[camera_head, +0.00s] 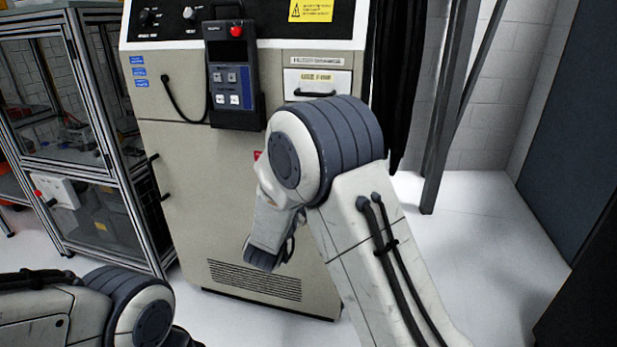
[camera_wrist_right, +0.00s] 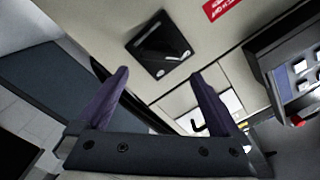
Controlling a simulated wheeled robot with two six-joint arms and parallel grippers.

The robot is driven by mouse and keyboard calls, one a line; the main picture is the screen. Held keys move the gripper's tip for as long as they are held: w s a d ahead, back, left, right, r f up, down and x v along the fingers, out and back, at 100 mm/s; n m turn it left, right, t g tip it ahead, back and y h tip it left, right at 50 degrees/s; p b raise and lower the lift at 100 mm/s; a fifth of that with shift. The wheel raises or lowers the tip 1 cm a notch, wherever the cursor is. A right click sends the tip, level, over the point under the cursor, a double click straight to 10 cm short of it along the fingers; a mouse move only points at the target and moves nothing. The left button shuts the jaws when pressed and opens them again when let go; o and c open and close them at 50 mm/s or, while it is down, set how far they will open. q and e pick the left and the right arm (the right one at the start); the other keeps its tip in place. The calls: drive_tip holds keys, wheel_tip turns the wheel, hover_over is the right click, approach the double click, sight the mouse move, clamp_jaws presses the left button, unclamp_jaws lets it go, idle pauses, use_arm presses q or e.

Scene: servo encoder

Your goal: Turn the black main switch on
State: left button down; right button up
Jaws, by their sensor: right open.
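The black main switch (camera_wrist_right: 158,45) is a dark square plate on the beige cabinet front in the right wrist view. Its handle position is too dark to read. In the head view my right arm hides it. My right gripper (camera_wrist_right: 160,74) is open and empty, its two purple fingers pointing toward the cabinet. In the picture the switch lies just beyond and between the fingertips, with no contact visible. My left arm shows at the bottom left of the head view, but its gripper is not visible.
The beige cabinet (camera_head: 190,215) carries a hanging teach pendant (camera_head: 232,85) with a red button and a drawer with a black handle (camera_head: 314,93). A red label (camera_wrist_right: 222,8) is near the switch. A framed glass enclosure (camera_head: 70,130) stands left. Floor at right is clear.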

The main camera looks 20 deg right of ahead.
drive_tip(key=x, duration=0.8)
drive_tip(key=shift+w+d+b, duration=0.2)
drive_tip(key=shift+b, duration=0.2)
